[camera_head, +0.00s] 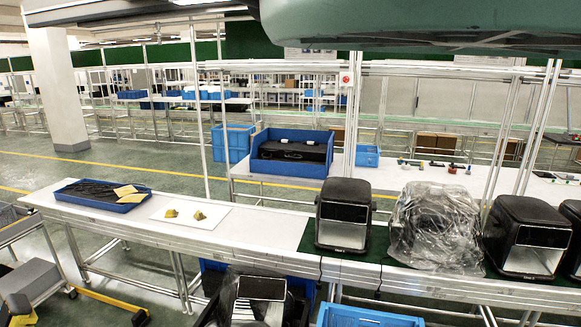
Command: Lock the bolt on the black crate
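I cannot make out a black crate with a bolt for certain. A black item (292,152) with pale marks on top lies inside an open blue bin (290,180) on the rear bench; it is too small to tell whether it has a bolt. My gripper is not in view.
A long white conveyor bench (230,250) runs across the front. It holds a blue tray (68,195), a white sheet (176,222) with yellow pieces, black fryers (342,217) and a plastic-wrapped unit (437,230). Another fryer (262,290) and a blue bin (365,317) are below it.

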